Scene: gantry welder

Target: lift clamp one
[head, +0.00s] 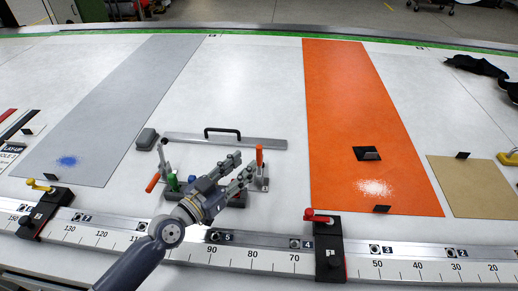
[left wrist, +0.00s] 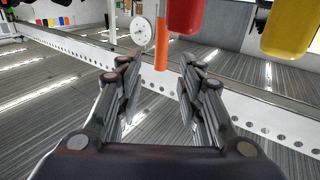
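An upright orange-red clamp handle (head: 259,154) stands on a small metal toggle clamp (head: 262,183) in the middle of the table. A second toggle clamp (head: 164,165) to its left has an orange handle (head: 153,182) tilted down. I cannot read which is clamp one. My left gripper (head: 240,168) is open and empty, just left of the upright handle. In the left wrist view the two open fingers (left wrist: 160,72) frame an orange handle (left wrist: 161,56), with no contact visible. My arm and gripper partly hide the parts between the two clamps. My right gripper is not in view.
A metal bar with a black handle (head: 222,131) lies behind the clamps. A numbered rail (head: 265,260) runs along the front, with a yellow-levered block (head: 42,211) and a red-levered block (head: 328,248). An orange sheet (head: 345,95) lies right, a grey sheet (head: 130,95) left.

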